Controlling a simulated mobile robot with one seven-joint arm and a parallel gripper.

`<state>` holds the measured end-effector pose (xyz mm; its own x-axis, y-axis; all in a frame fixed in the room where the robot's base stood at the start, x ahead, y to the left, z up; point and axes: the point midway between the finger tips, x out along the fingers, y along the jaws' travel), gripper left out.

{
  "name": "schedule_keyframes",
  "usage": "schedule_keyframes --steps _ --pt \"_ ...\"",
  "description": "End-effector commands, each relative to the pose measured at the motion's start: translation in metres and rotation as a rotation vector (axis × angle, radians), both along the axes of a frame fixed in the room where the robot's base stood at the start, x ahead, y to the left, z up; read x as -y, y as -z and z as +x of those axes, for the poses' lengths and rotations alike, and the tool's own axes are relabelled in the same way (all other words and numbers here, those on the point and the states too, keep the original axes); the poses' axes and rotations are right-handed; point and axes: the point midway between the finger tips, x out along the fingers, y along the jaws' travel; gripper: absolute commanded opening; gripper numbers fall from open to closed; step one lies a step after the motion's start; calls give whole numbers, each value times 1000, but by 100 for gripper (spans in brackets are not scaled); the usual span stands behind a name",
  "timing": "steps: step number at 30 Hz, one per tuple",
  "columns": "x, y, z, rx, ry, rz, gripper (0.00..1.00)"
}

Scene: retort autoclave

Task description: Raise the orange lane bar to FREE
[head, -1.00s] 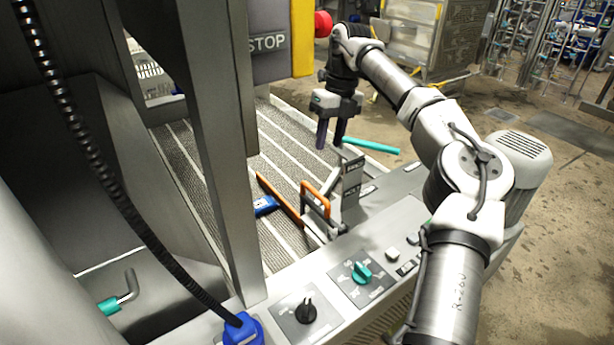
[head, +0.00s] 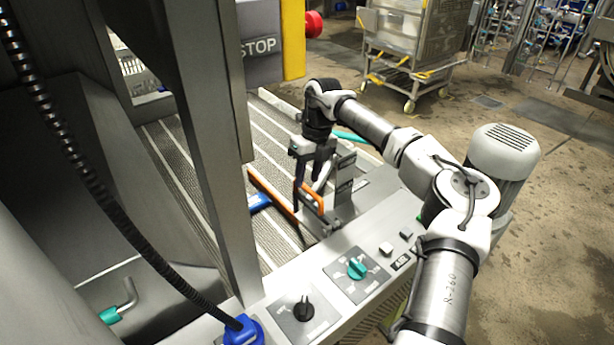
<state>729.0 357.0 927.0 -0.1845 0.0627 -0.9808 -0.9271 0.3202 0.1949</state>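The orange lane bar (head: 268,192) lies low across the ribbed conveyor, running from the post toward the console's edge. An orange loop handle (head: 314,193) stands at its near end, beside a grey upright bracket (head: 344,184). My gripper (head: 306,196) points down at the handle, with its dark fingers apart. One finger is left of the handle's upper part and the other overlaps it in the picture. I cannot tell whether they touch it or straddle it. The bracket's lettering is too small to read.
A blue piece (head: 259,201) lies beside the bar on the conveyor. A teal bar (head: 349,136) is behind my gripper. The console has a teal knob (head: 357,269), a black knob (head: 304,308) and buttons. A steel post (head: 218,150) stands at the left.

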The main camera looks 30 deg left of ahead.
Motion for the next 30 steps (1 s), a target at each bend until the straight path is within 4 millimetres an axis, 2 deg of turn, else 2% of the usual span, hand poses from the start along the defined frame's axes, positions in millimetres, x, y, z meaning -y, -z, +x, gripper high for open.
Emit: schedule_keyframes --steps 6,14,23,30 --pt "-1 15 -3 0 1 1 36" --pt "-1 17 -3 0 0 1 36" --pt "-1 17 -3 0 0 1 0" --pt "-1 17 -3 0 0 1 0"
